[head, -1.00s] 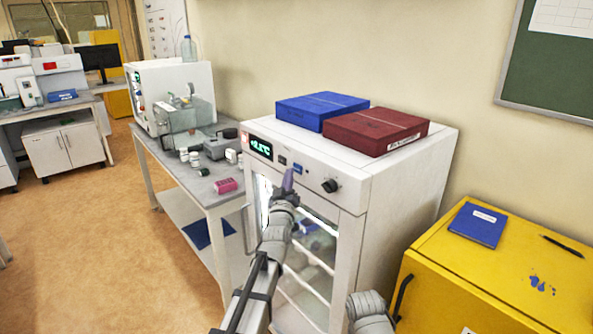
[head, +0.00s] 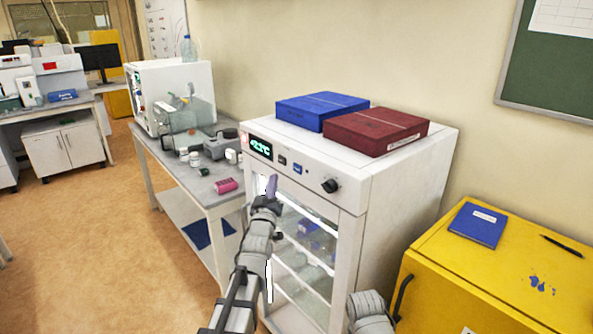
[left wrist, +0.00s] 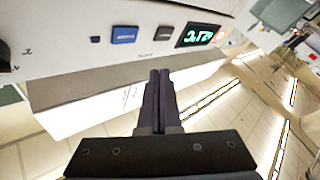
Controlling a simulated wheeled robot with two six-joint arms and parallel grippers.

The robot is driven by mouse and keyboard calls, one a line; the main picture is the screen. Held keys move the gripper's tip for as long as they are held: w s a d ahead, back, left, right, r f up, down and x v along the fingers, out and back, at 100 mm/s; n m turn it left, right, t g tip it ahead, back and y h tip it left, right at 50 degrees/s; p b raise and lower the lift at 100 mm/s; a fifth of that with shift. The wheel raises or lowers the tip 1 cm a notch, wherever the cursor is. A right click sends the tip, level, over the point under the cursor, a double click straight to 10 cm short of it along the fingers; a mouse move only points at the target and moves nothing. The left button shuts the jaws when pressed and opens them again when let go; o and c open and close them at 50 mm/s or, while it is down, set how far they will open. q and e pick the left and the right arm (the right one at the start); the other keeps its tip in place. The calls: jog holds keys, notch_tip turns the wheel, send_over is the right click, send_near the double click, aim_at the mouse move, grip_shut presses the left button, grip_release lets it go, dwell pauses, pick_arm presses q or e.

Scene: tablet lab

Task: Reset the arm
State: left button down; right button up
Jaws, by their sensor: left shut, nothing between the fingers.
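My left gripper (head: 271,186) is in front of the white glass-door cabinet (head: 400,195), just below its control panel. Its fingers also show in the left wrist view (left wrist: 159,75), closed together with nothing between them. The panel has a lit green display (head: 261,148), a blue button (head: 297,169) and a black knob (head: 330,186). The display (left wrist: 197,36) and blue button (left wrist: 124,34) also show in the left wrist view, beyond the fingertips. I cannot tell whether the fingertips touch the cabinet. No right gripper is visible.
A blue box (head: 320,107) and a dark red box (head: 376,130) lie on top of the cabinet. A yellow cabinet (head: 520,260) with a blue notebook (head: 478,225) stands at the right. A table (head: 205,185) with glassware and small bottles stands at the left. Open floor (head: 100,260) lies left.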

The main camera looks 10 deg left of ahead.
pick_arm(q)
jog(key=s+d+f+m+g+h, duration=0.1)
jog(key=s+d+f+m+g, duration=0.15)
jog(key=d+f+g, duration=0.35)
jog(key=s+d+f+m+g+h, duration=0.15)
jog(key=s+d+f, duration=0.25)
jog(key=f, duration=0.4)
jog(key=s+d+f+m+g, duration=0.2)
jog(key=s+d+f+g, duration=0.25)
jog(key=f, duration=0.25)
jog(key=s+d+f+m+g+y, duration=0.1)
jog(key=s+g, duration=0.4)
jog(key=s, duration=0.6)
jog(key=s+d+f+m+g+y, duration=0.1)
jog(key=s+d+f+m+g, duration=0.1)
jog(key=s+f, duration=0.4)
jog(key=s+m+g, duration=0.1)
jog(key=s+g, duration=0.1)
jog(key=s, duration=0.3)
jog(key=shift+s+d+f+g, duration=0.15)
jog(key=shift+d+g, duration=0.1)
jog(key=shift+g, duration=0.15)
